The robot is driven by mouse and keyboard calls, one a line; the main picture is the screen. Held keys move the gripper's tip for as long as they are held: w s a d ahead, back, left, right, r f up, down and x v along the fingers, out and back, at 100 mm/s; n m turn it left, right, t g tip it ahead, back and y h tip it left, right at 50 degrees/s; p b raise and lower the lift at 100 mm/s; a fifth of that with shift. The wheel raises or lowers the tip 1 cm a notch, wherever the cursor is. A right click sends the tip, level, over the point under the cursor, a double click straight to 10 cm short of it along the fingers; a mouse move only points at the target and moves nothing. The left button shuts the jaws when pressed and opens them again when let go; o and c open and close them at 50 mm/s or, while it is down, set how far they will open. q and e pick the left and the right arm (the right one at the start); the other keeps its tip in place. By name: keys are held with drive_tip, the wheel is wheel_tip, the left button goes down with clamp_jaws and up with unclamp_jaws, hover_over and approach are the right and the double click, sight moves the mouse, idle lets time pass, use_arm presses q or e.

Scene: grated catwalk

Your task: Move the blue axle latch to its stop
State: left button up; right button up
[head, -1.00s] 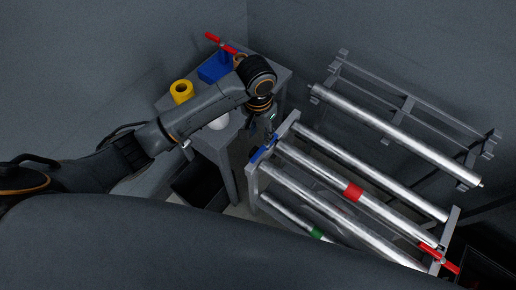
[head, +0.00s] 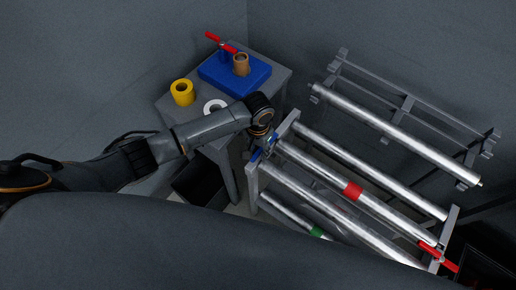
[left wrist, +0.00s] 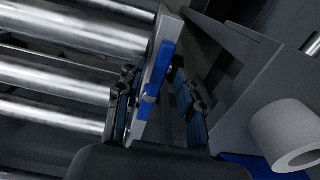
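The blue axle latch (left wrist: 163,68) is a narrow blue bar on the grey end plate of the roller rack, at the plate's left end in the head view. In the head view it is mostly hidden behind my left gripper (head: 258,148). In the left wrist view the left gripper's two fingers (left wrist: 158,90) stand apart, one on each side of the latch and plate. A gap shows between the latch and the right-hand finger; contact on the other side is unclear. My right gripper is not in view.
Steel rollers lie across the rack (head: 251,185), one with a red band (head: 353,191). A red handle (head: 437,257) is at its right end. A grey table behind holds a blue block (head: 222,80), yellow roll (head: 182,92) and white roll (head: 215,105).

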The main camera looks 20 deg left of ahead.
use_arm(q)
drive_tip(key=shift+f, duration=0.2)
drive_tip(key=shift+c, duration=0.2)
clamp_jaws()
drive_tip(key=shift+r, duration=0.1)
